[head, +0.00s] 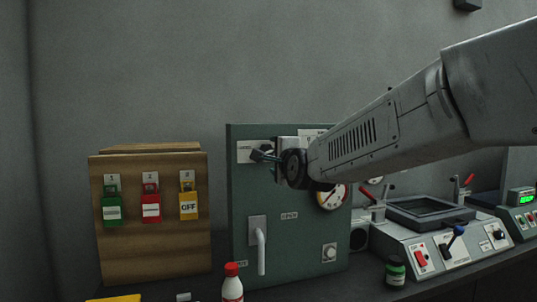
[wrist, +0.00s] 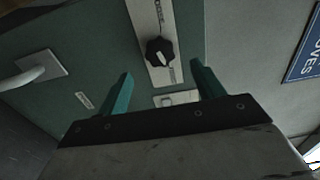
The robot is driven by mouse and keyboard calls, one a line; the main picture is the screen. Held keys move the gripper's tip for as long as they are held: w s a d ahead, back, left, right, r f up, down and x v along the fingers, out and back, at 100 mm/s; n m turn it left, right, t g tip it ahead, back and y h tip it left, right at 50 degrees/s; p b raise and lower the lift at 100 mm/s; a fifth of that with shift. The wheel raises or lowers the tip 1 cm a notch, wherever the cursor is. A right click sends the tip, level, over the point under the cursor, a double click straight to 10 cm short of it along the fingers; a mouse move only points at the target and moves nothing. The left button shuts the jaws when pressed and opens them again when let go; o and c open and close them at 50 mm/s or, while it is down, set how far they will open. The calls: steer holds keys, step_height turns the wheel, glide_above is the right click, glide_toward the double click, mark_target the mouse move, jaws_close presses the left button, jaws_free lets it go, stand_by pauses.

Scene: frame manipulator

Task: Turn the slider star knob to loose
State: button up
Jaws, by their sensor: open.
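The black star knob (wrist: 159,52) sits on a pale metal slider plate (wrist: 146,22) in the wrist view, with a white mark across its face. The plate is on the green panel (head: 290,235), and its left part (head: 243,152) shows in the head view. My gripper (wrist: 162,69) is open with its two teal fingers apart. The knob appears between and just beyond the fingertips; I cannot tell whether they touch it. In the head view my gripper (head: 265,154) is in front of the plate, and the knob cannot be made out clearly there.
A white lever handle (head: 261,250) and a gauge (head: 332,196) are on the panel below. A wooden box (head: 150,240) with coloured tagged switches stands left. A red-capped bottle (head: 232,284) and dark jar (head: 395,271) stand in front. A control console (head: 430,250) is right.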

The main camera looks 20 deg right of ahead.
mark_target(267, 152)
steer(key=w, duration=0.7)
steer(key=c, duration=1)
